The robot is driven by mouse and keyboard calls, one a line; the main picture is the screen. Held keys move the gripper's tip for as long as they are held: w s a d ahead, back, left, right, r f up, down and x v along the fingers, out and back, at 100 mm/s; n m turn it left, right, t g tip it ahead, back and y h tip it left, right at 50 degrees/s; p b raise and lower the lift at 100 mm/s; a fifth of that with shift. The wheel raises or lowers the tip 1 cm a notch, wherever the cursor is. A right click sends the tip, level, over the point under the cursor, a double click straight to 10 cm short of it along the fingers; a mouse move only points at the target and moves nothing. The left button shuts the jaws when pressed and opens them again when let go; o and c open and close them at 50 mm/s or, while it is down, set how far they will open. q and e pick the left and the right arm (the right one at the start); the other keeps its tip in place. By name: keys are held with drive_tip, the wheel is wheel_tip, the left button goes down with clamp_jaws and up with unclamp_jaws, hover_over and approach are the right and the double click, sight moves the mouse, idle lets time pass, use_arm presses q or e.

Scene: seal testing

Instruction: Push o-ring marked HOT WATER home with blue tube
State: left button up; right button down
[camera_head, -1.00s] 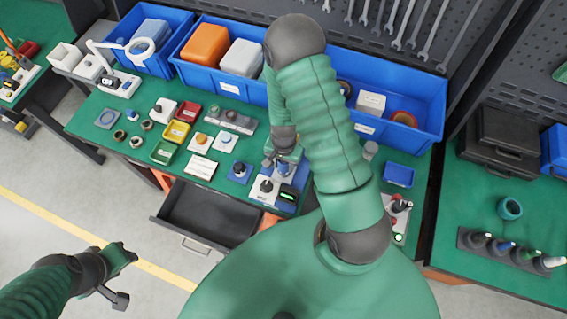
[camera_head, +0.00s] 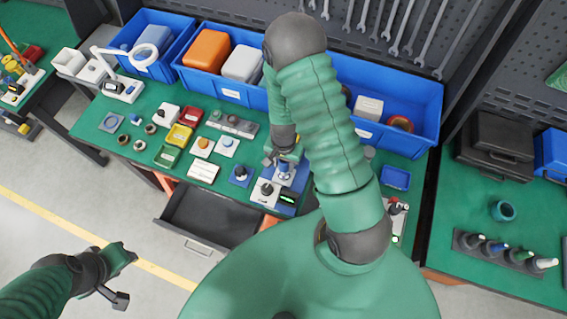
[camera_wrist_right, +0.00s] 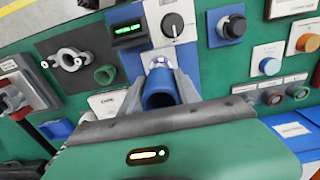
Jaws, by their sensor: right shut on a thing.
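My right gripper (camera_wrist_right: 160,96) is shut on a blue tube (camera_wrist_right: 160,88), one finger on each side. The tube's far end meets a pale metallic fitting (camera_wrist_right: 158,62) on a blue-based station; I cannot tell whether it touches or how deep it sits. In the head view my right gripper (camera_head: 286,158) is over this station (camera_head: 284,197), partly hidden by my arm. No o-ring can be made out at the tube's end, and no HOT WATER marking is readable. My left gripper (camera_head: 112,276) hangs over the floor, apart from the bench; its jaw state is unclear.
Beside the fitting are a dial (camera_wrist_right: 172,25) and a green-lit display (camera_wrist_right: 127,30). The green bench holds small coloured trays (camera_head: 179,135), loose rings (camera_head: 139,145) and button blocks. Blue bins (camera_head: 225,92) line the back. An open drawer (camera_head: 205,215) juts out in front.

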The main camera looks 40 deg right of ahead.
drive_tip(key=shift+r+p, duration=1.7)
drive_tip(key=shift+r, duration=0.6)
